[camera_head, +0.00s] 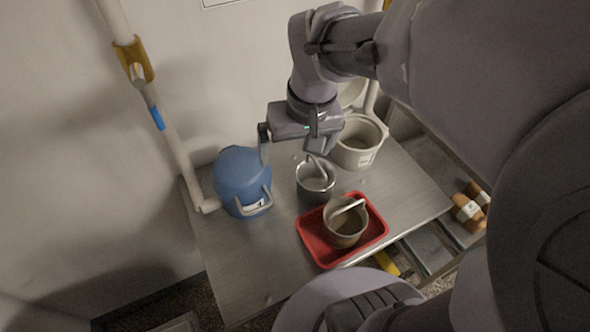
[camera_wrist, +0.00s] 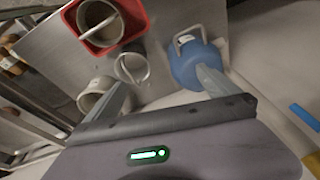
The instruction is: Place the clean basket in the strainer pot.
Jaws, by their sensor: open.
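A shiny grey metal basket (camera_head: 316,190) with a raised handle stands on the metal table, and its inside looks clean. In the wrist view it (camera_wrist: 131,68) shows beyond the fingertips, nearer the left finger. A cream pot (camera_head: 357,154), seemingly the strainer pot, stands behind it to the right; its inside is partly hidden. It is partly covered by a finger in the wrist view (camera_wrist: 93,99). My gripper (camera_head: 293,158) is open and empty, above the table, behind and left of the metal basket, with fingers spread wide.
A second basket (camera_head: 346,236), brownish inside, stands in a red tray (camera_head: 312,245) at the front. A blue rounded container (camera_head: 240,180) with a handle stands left, close to my left finger. The table's front left (camera_head: 245,265) is clear. A pipe runs along the wall.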

